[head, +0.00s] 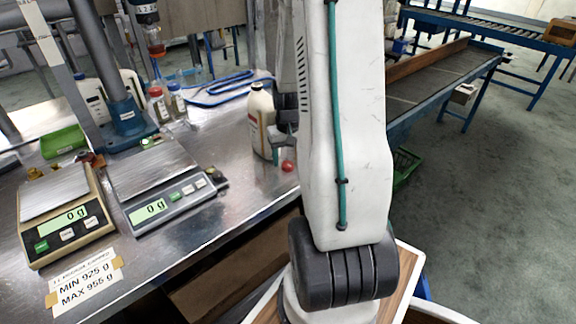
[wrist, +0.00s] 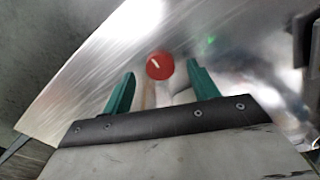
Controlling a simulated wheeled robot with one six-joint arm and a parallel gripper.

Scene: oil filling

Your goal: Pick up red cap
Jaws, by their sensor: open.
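The red cap (head: 288,166) lies on the metal table beside a white bottle. In the wrist view the red cap (wrist: 159,66) is round with a small white mark, and it shows between and just beyond my two green fingertips. My gripper (wrist: 160,75) is open and empty, with a finger to each side of the cap in that picture. I cannot tell its height above the table. In the head view my gripper (head: 281,146) is partly hidden by my arm, close to the cap and the bottle.
A white bottle (head: 260,120) stands right beside my gripper. Two scales (head: 66,215) (head: 160,188) sit on the table to the left. The table's edge is near the cap.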

